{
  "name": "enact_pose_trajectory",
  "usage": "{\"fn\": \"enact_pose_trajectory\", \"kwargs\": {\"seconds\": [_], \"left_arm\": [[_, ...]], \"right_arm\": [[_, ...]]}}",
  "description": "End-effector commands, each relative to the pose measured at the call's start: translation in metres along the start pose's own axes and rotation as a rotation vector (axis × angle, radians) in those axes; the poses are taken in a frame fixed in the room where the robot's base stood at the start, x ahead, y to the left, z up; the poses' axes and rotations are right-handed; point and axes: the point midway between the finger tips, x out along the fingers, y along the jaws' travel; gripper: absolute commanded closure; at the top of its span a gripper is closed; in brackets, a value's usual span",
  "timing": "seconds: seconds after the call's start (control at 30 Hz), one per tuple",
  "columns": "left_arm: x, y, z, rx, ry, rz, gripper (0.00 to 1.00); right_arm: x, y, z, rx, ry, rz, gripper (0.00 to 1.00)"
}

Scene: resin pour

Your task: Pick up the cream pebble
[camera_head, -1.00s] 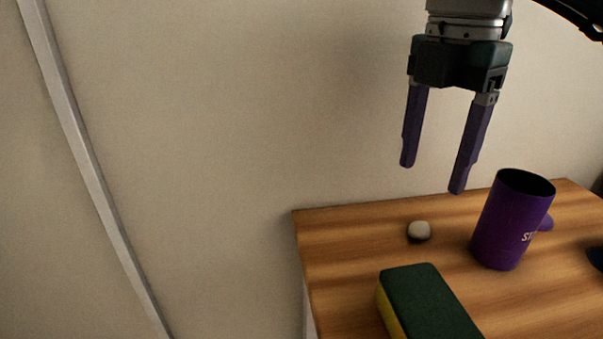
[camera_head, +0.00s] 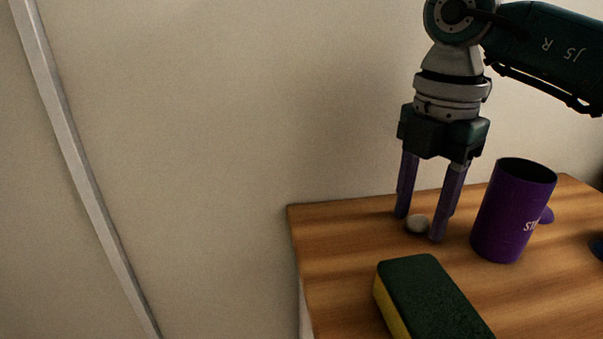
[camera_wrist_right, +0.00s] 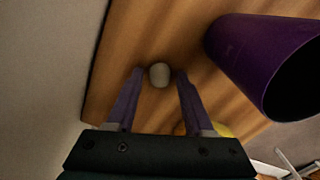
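The cream pebble (camera_head: 417,224) lies on the wooden table near its back left corner. My right gripper (camera_head: 420,227) points down with its purple fingers open, one on each side of the pebble in the head view. In the right wrist view the pebble (camera_wrist_right: 159,74) shows between and just past the tips of the open right gripper (camera_wrist_right: 158,76). I see a gap between the fingers and the pebble. My left gripper is in neither view.
A purple mug (camera_head: 512,212) stands close to the right of my right gripper. A green and yellow sponge (camera_head: 432,298) lies nearer the front. The wooden table (camera_head: 338,244) is bare at its left edge, with a wall behind it.

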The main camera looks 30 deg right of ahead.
Motion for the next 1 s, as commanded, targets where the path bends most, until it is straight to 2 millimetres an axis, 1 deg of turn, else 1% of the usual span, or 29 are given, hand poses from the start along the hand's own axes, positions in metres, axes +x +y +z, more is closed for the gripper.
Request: {"fn": "enact_pose_trajectory", "kwargs": {"seconds": [0.03, 0.07, 0.43, 0.87, 1.0], "left_arm": [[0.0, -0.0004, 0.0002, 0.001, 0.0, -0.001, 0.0], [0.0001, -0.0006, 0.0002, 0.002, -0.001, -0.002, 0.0], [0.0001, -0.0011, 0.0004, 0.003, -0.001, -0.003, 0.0], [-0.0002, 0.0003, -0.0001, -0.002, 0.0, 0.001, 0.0], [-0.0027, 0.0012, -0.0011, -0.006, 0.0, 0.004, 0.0]], "right_arm": [[-0.0002, 0.0001, 0.0001, 0.0, 0.0, 0.0, 0.54], [-0.0002, 0.0001, 0.0001, 0.0, 0.0, 0.0, 0.58], [-0.0003, 0.0001, 0.0001, 0.0, 0.0, 0.0, 0.99], [-0.001, 0.0002, 0.0001, 0.0, 0.0, 0.001, 1.0], [-0.0088, 0.0008, 0.0002, 0.0, 0.0, 0.003, 1.0]]}}
